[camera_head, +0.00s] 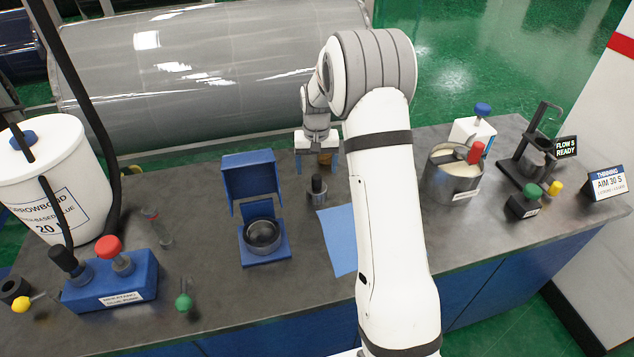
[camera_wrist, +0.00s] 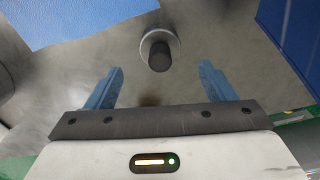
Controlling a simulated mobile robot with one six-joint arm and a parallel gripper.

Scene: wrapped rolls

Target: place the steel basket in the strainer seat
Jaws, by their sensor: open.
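A small steel piece with a dark upright knob (camera_head: 316,188) stands on the grey bench; it looks like the steel basket, though its lower part is hard to make out. It also shows in the wrist view (camera_wrist: 160,50), upright, just beyond my fingertips. A blue box with a raised lid (camera_head: 263,252) holds a round steel-rimmed cup, which looks like the strainer seat, left of and nearer than the knobbed piece. My gripper (camera_head: 317,166) is open and empty, behind the knobbed piece. It also shows in the wrist view (camera_wrist: 161,72), with nothing between the fingers.
A blue sheet (camera_head: 337,240) lies right of the box. A steel pot (camera_head: 452,180) with a red-handled part stands right of my arm. A white glue tank (camera_head: 52,185) and a blue red-knobbed block (camera_head: 110,286) stand at left. A large grey roll (camera_head: 215,70) lies behind the bench.

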